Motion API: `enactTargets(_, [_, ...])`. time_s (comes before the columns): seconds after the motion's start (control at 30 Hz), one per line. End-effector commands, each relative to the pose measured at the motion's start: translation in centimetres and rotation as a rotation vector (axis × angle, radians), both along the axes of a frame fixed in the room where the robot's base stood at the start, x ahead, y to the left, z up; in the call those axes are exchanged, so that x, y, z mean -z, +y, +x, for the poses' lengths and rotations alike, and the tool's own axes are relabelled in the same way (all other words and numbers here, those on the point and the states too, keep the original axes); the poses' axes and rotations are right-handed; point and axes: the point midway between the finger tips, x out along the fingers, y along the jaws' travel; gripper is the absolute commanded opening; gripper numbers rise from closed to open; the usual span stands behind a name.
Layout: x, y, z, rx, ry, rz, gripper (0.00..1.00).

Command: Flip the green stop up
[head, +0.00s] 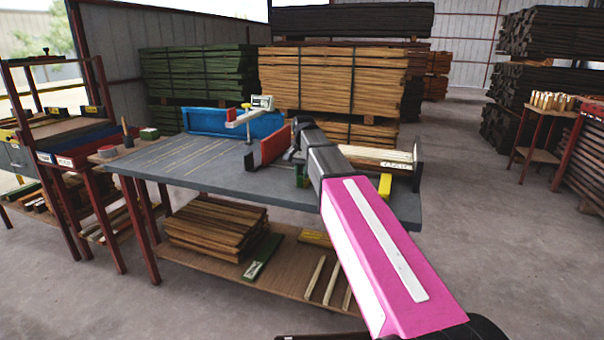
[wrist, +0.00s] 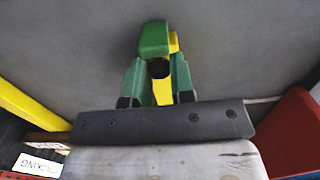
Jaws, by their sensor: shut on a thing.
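The green stop (wrist: 154,38) shows at the upper middle of the wrist view, above the grey table top, with a yellow part behind and below it. My gripper (wrist: 158,64) reaches to it from the bottom of that view. Its two green fingers stand either side of the stop's lower part and are shut on it. The exact contact is partly hidden between the fingers. In the head view my dark wrist and pink arm cover most of the stop and the gripper. I cannot tell how far the stop is tilted.
The grey table (head: 180,165) carries a red fence (head: 271,146), a blue fence (head: 225,122), a yellow block (head: 385,186) and labelled boards (head: 375,157). The red fence stands close on the right in the wrist view.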

Motion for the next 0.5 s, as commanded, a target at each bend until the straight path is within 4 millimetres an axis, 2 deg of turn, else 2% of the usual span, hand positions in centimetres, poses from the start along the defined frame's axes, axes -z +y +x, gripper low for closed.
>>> enactTargets(0.13, [0.21,-0.13,0.53,-0.001,0.066,0.027,0.0])
enactTargets(0.4, [0.21,-0.15,0.37,-0.001,0.073,0.031,0.0])
enactTargets(0.43, [0.21,-0.15,0.36,-0.001,0.072,0.031,0.26])
enactTargets(0.5, [0.21,-0.15,0.37,-0.001,0.072,0.031,0.46])
